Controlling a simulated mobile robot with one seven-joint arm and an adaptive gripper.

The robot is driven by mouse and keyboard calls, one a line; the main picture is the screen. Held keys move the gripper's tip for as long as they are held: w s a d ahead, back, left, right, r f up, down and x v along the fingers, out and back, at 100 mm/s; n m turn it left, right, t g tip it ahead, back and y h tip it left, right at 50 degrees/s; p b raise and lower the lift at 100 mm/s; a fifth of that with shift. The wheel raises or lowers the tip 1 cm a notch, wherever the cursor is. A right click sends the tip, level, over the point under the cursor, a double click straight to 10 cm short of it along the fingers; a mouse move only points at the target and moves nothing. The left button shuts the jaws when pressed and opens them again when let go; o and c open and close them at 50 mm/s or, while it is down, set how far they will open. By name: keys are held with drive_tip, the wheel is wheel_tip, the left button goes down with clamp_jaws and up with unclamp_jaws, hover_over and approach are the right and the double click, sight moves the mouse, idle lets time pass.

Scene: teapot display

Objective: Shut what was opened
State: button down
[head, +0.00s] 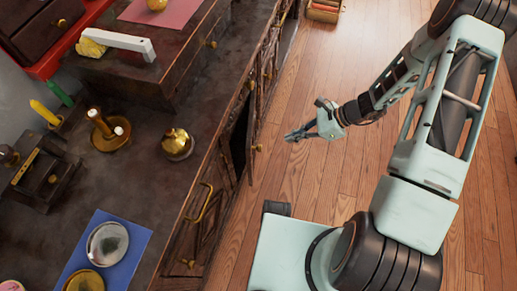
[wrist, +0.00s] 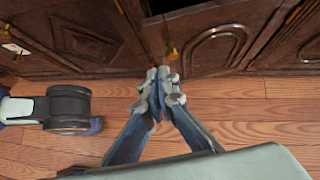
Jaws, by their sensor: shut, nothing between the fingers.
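A dark wooden cabinet door (head: 250,128) stands ajar at the front of the counter, with a dark gap (head: 238,140) behind it. Its brass knob (head: 257,148) faces the floor side. In the wrist view a carved door panel (wrist: 218,46) and a brass knob (wrist: 172,54) are just beyond my fingertips, with a dark opening (wrist: 185,4) above. My gripper (head: 288,137) is over the floor, right of the door and apart from it in the head view. Its fingers (wrist: 158,76) are shut together and empty.
The counter (head: 150,190) carries a gold lidded pot (head: 177,144), a brass candle dish (head: 110,132), and a blue mat (head: 130,243) with plates. Another cabinet front (head: 188,235) with a brass handle is nearer. The wooden floor (head: 310,80) around my gripper is clear.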

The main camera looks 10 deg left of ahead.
drive_tip(key=a+r+b+x, duration=0.2)
drive_tip(key=b+x, duration=0.1)
drive_tip(key=x, duration=0.9)
drive_tip(key=shift+a+f, duration=0.25)
drive_tip(key=shift+a, duration=0.05)
drive_tip(key=shift+s, duration=0.15)
